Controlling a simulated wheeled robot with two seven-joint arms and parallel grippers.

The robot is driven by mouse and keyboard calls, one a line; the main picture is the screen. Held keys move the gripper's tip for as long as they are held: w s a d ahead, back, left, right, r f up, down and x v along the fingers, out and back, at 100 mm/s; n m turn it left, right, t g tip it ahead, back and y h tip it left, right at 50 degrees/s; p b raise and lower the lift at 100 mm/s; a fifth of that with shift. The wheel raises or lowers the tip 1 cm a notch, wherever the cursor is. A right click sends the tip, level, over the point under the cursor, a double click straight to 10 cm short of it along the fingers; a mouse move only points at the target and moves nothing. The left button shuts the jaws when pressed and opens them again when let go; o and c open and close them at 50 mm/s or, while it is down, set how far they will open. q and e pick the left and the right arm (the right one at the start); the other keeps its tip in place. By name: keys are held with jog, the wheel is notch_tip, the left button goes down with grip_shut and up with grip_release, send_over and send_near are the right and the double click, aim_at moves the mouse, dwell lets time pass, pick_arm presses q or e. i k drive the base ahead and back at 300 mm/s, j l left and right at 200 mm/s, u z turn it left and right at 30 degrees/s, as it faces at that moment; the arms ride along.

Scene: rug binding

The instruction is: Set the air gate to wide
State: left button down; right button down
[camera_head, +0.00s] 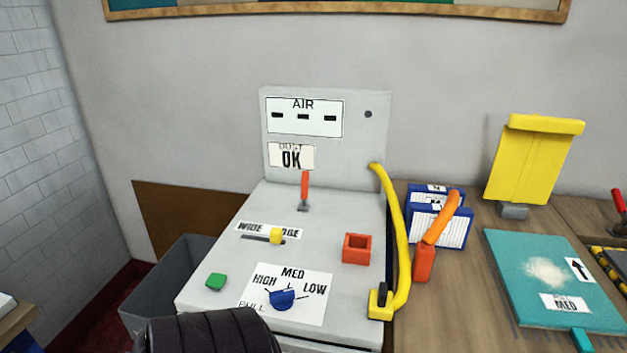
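The grey machine (330,208) stands against the wall. On its sloped top is a slider with a yellow knob (277,236) in a short slot (255,238). The label (262,229) behind it reads WIDE at the left and what looks like EDGE at the right, partly hidden by the knob. The knob sits toward the right end of the slot, away from WIDE.
Near the slider are an orange-red lever (305,187), a green button (216,281), a blue dial (283,299) and a red square socket (357,248). A yellow hose (399,230) runs down the machine's right side. A dark ribbed shape (210,332) covers the bottom left.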

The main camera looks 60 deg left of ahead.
aim_at(276, 233)
jog(key=l+u, duration=0.15)
jog(key=u, duration=0.35)
jog(key=l+u, duration=0.1)
jog(key=u, duration=0.35)
jog(key=l+u, duration=0.15)
jog(key=u, duration=0.35)
jog(key=l+u, duration=0.15)
jog(key=u, duration=0.3)
